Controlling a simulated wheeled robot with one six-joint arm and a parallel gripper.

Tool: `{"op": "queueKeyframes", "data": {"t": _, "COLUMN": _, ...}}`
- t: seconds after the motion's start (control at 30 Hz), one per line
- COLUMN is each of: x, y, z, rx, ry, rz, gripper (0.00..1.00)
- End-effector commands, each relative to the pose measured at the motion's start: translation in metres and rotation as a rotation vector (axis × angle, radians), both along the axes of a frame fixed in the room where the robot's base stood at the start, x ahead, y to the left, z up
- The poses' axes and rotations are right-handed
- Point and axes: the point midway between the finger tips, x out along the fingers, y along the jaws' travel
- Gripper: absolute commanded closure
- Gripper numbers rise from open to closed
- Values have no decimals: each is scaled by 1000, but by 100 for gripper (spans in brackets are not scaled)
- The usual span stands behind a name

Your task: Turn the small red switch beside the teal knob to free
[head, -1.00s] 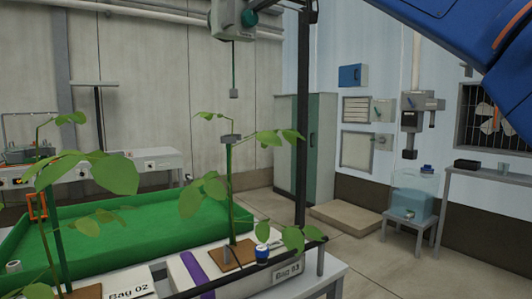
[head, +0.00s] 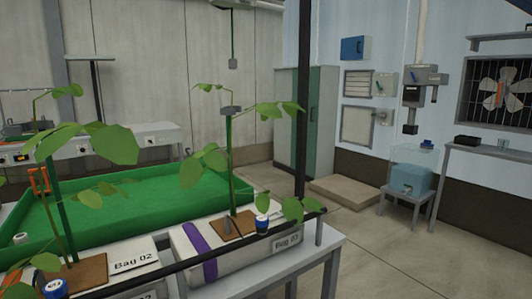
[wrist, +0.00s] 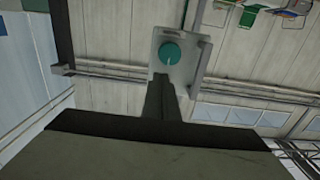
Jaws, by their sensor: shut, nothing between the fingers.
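The teal knob (wrist: 170,54) shows in the wrist view on the face of a pale grey box (wrist: 202,58), with a light pointer line on it. I cannot make out the small red switch in either current view. My gripper (wrist: 161,84) shows in the wrist view as dark fingers, shut and empty. Its tips appear just below the knob in the picture. I cannot tell how far apart they are, and the fingers cover the box's lower part. In the head view only a sliver of a box's underside (head: 238,3) shows at the top edge, with a cord hanging below it.
A black post (head: 303,110) stands right of the hanging cord. Plants grow from bags on a bench (head: 322,250), before a green tray (head: 130,225). A grey-green cabinet (head: 306,120) and wall fan (head: 497,90) stand behind.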

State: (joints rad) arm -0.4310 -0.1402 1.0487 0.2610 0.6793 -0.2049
Motion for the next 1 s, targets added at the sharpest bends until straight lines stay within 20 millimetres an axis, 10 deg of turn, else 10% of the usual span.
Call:
{"op": "queueKeyframes", "data": {"t": 0.37, "x": -21, "y": 17, "z": 5, "rx": 0, "ry": 0, "rz": 2, "gripper": 100}}
{"op": "queueKeyframes", "data": {"t": 1.0, "x": 29, "y": 50, "z": 5, "rx": 1, "ry": 1, "rz": 1, "gripper": 100}}
